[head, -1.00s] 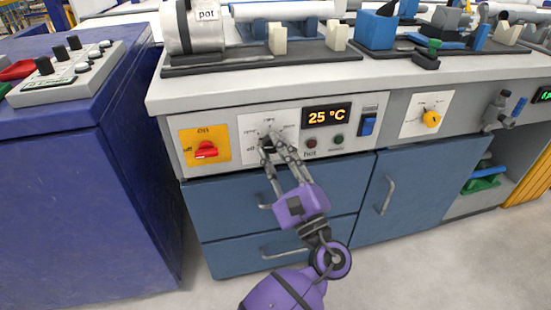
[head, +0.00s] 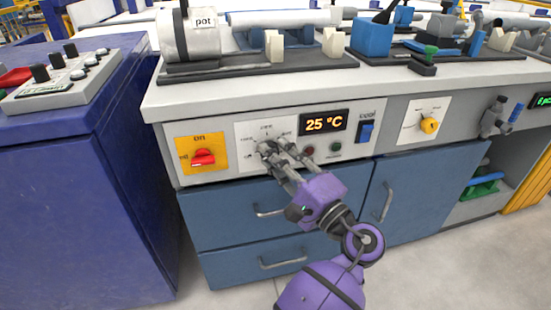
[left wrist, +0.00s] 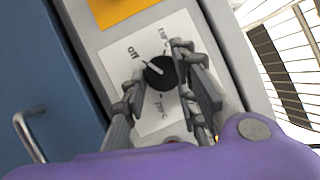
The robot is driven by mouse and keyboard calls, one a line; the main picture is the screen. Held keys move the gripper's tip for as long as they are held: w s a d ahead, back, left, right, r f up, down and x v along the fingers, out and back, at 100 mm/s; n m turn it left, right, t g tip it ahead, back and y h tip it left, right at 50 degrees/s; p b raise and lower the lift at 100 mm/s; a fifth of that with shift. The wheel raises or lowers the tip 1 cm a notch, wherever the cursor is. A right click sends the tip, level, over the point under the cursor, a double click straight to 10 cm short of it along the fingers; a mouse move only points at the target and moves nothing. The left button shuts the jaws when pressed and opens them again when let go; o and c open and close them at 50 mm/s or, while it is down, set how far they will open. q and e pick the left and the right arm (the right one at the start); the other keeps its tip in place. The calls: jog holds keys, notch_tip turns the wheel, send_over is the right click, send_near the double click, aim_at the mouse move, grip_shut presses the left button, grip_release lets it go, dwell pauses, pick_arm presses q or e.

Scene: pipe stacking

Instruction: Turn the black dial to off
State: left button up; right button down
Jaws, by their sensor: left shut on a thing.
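The black dial (left wrist: 160,73) sits on a white panel plate and shows in the left wrist view between my left gripper's fingers. The white mark on it points toward the printed word "off". My left gripper (head: 268,150) is shut on the dial, with one finger on each side of it. In the head view the fingers cover most of the dial. My right gripper is in neither view.
A red switch on a yellow plate (head: 199,156) is left of the dial. A display (head: 323,123) reading 25 °C, two small buttons and a blue switch (head: 366,131) are to the right. Blue drawers with handles (head: 283,260) lie below.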

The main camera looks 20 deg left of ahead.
pick_arm(q)
jog(key=shift+s+a+f, duration=0.15)
jog(key=shift+a+f, duration=0.05)
jog(key=shift+f, duration=0.25)
jog(key=o, duration=1)
jog(key=shift+r, duration=0.1)
jog(key=shift+r, duration=0.1)
jog(key=v, duration=1.2)
jog(key=shift+d+r, duration=0.1)
jog(key=shift+d, duration=0.05)
